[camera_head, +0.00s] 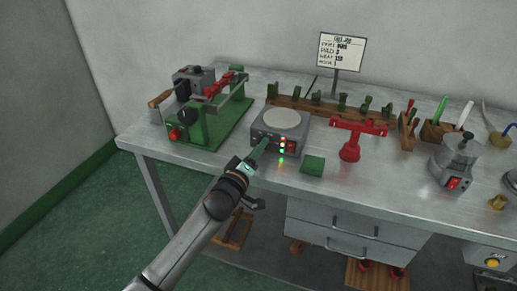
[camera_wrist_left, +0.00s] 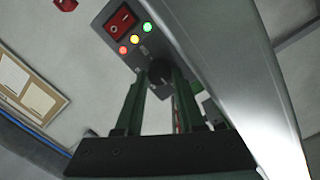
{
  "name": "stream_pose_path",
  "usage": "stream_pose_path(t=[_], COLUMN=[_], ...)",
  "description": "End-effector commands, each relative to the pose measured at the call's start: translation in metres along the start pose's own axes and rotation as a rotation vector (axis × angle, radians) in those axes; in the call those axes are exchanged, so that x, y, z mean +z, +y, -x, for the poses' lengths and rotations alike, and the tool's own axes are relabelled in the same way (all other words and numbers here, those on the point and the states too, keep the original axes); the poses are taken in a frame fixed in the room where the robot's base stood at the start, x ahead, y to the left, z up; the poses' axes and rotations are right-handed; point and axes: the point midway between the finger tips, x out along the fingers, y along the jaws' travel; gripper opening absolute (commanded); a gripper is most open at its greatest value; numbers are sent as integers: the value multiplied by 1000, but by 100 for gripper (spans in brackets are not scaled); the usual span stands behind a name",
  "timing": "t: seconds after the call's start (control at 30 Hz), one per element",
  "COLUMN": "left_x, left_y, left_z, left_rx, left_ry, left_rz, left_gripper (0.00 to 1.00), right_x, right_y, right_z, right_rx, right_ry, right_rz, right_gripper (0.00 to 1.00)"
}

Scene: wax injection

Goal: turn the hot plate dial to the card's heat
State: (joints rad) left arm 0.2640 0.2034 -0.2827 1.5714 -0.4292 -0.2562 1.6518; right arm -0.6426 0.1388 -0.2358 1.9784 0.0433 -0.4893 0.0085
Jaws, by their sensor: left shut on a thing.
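The hot plate (camera_head: 263,131) is a grey box with a pale round top, standing near the front of the bench. Its front panel has a red switch and red, orange and green lights, all lit in the left wrist view. The dark dial (camera_wrist_left: 160,71) sits between the green fingers of my left gripper (camera_wrist_left: 159,80), which is shut on it. In the head view my left gripper (camera_head: 262,150) reaches the panel and hides the dial, so its setting cannot be read. The card (camera_head: 341,52) stands behind on a post; its small handwritten lines, one seemingly for heat, are hard to read.
A green-based press (camera_head: 208,129) stands left of the hot plate. A green block (camera_head: 313,165) and a red stand (camera_head: 350,150) are to its right. A wooden rack (camera_head: 325,108) of green pieces lies behind. A metal pot (camera_head: 455,155) is farther right.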

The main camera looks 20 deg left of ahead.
Motion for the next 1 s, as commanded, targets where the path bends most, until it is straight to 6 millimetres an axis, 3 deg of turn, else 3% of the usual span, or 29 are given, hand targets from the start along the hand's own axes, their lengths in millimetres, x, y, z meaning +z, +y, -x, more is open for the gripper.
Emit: stream_pose_path(t=[0.13,0.57,1.0], left_x=[0,0,-2], left_y=[0,1,4], left_z=[0,0,0], left_rx=[0,-3,-26], left_ry=[0,-2,-17], left_rz=[0,-34,-343], left_gripper=[0,0,0], right_x=[0,-4,-11], right_y=[1,2,10], right_z=[0,2,16], right_rx=[2,5,27], right_ry=[1,3,8], right_rz=[0,0,-1], right_gripper=[50,50,50])
